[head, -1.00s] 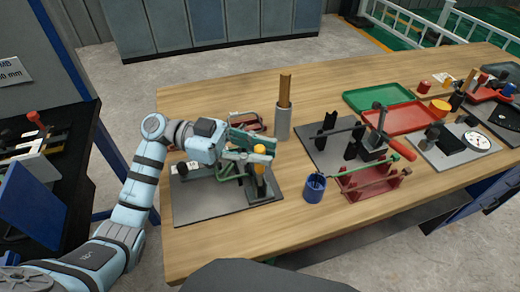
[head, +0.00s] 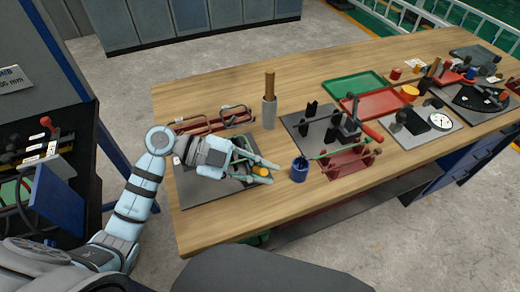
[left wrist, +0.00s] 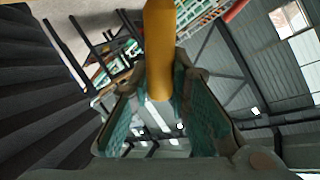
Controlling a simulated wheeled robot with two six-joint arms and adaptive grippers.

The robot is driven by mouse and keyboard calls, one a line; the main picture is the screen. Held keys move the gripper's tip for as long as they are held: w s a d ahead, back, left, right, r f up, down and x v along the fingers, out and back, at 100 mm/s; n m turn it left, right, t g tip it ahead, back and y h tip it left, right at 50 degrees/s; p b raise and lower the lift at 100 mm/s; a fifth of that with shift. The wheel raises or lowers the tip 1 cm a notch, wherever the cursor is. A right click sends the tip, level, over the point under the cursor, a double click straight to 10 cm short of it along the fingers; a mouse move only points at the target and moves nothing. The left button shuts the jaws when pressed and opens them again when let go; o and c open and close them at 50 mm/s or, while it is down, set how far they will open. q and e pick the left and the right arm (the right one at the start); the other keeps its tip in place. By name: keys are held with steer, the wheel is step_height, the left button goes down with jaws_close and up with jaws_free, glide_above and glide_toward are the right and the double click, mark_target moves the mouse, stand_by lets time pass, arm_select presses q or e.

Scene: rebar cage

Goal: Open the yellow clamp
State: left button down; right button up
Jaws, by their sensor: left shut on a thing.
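The yellow clamp's handle (head: 261,171) shows as a yellow grip low over the right side of a grey base plate (head: 200,197) at the bench's left end. My left gripper (head: 268,172) is around this grip, its fingers pointing right. In the left wrist view the yellow handle (left wrist: 160,50) stands between my two teal-padded fingers, which are shut on it. The clamp's body and jaw are mostly hidden behind my gripper. My right gripper is not in view.
A blue cup (head: 299,171) stands close right of my left gripper. Behind are a grey cylinder with a wooden rod (head: 270,110) and red clamps (head: 205,120). A red-handled clamp (head: 372,131) on another plate and a red stand (head: 350,161) are further right.

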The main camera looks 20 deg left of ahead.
arm_select(q)
steer(key=s+f+m+y, duration=0.1)
steer(key=d+f+m+t+y+p, duration=0.1)
steer(key=f, duration=0.1)
steer(key=s+d+f+m+t+y+p, duration=0.1)
steer(key=shift+s+f, duration=0.3)
steer(key=shift+f+m+t, duration=0.4)
steer(key=shift+m, duration=0.1)
steer(key=shift+s+f+y, duration=0.1)
steer(key=shift+y, duration=0.2)
steer(key=c, duration=1.5)
jaws_free()
steer(key=shift+a, duration=0.1)
steer(key=v, duration=1.1)
steer(key=shift+s+a+r, duration=0.1)
steer(key=shift+a+r, duration=0.2)
